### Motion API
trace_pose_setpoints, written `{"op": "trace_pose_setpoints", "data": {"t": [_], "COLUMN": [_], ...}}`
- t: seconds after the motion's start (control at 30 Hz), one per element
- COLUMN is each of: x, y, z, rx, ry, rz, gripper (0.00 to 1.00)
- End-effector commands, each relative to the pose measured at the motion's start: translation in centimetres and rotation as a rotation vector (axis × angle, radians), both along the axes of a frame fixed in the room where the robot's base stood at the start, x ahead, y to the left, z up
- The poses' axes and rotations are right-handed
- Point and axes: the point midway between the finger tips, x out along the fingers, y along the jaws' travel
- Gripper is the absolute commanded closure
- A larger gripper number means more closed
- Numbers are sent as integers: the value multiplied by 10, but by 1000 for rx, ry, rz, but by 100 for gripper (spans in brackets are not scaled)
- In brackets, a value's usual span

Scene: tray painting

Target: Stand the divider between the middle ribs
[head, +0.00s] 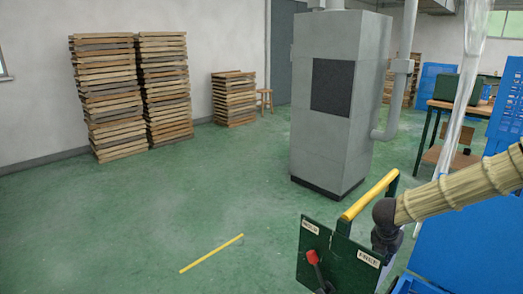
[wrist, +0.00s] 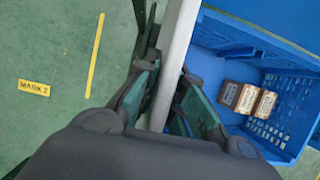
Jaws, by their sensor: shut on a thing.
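In the wrist view, my gripper (wrist: 163,95) is shut on a pale grey, narrow bar. It looks like the divider (wrist: 178,40) seen nearly edge-on, and it runs up from between the fingers to the top edge. Its lower end is hidden by the gripper. A blue crate (wrist: 205,68) lies beyond it to the right. I cannot make out the middle ribs in either view. In the head view, my sleeved arm comes in from the right; the fingers and the divider cannot be made out there.
Brown blocks (wrist: 246,97) lie in the blue crate. A grey cabinet (head: 330,130) and wooden stacks (head: 110,95) stand farther back.

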Motion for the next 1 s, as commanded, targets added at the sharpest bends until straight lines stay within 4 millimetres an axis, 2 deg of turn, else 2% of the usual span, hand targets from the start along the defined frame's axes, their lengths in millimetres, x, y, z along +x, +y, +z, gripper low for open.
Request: {"op": "trace_pose_setpoints", "data": {"t": [0.13, 0.27, 1.0], "x": [0, 0, 0], "y": [0, 0, 0], "z": [-3, -15, -125], "rx": [0, -1, -1], "ry": [0, 1, 1], "rz": [0, 1, 1], "gripper": [100, 100, 100]}}
